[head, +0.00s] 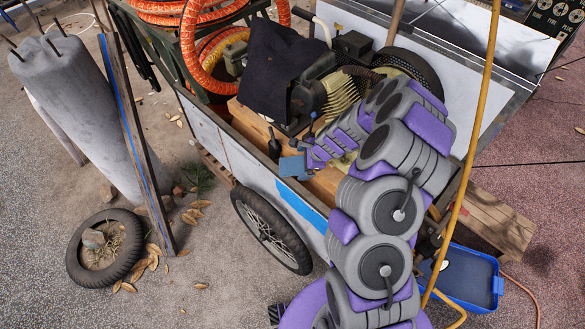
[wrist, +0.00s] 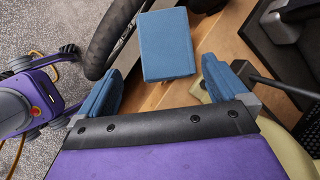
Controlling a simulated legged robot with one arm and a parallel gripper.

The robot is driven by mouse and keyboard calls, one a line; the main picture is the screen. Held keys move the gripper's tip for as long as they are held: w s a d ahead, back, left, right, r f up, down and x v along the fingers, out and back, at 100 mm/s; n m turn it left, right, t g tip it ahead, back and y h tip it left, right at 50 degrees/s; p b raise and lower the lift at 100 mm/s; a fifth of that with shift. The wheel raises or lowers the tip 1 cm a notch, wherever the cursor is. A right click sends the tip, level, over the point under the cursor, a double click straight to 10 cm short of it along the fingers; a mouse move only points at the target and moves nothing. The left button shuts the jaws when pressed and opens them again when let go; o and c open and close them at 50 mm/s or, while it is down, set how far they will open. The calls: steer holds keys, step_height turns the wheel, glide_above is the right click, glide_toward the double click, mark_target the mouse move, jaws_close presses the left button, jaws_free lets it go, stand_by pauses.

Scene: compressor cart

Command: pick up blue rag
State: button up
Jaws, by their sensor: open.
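The blue rag (wrist: 168,45) looks like a folded, flat rectangular block in the wrist view. It lies on the wooden bed of the cart, near the side wall. In the head view the rag (head: 292,167) shows just left of my gripper (head: 309,150). In the wrist view my gripper (wrist: 163,68) is open, with one blue-padded finger on each side of the picture. The rag shows ahead of and between the fingers, mostly beyond the tips. Nothing is held. I cannot tell how high the fingers are above the bed.
The cart's white side wall (head: 230,150) and wheel (head: 271,229) stand beside the rag. An engine (head: 340,92) with a black cloth (head: 277,70) fills the bed behind. A dark bottle-like object (head: 274,145) stands close by the rag. A blue tray (head: 465,278) lies at lower right.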

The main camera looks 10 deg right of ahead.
mark_target(297, 165)
steer(key=x, duration=0.1)
steer(key=b+x, duration=0.1)
steer(key=x, duration=0.1)
steer(key=b+x, duration=0.1)
steer(key=x, duration=0.1)
steer(key=shift+w+d, duration=0.1)
steer(key=shift+w, duration=0.2)
steer(key=shift+c, duration=0.2)
steer(key=c, duration=1)
steer(key=shift+c, duration=0.2)
steer(key=shift+r, duration=0.1)
step_height(297, 165, up, 4)
steer(key=shift+r+p, duration=0.1)
steer(key=shift+p, duration=0.85)
steer(key=s+p, duration=0.2)
steer(key=s, duration=1.4)
steer(key=shift+d+r, duration=0.35)
steer(key=shift+d, duration=0.15)
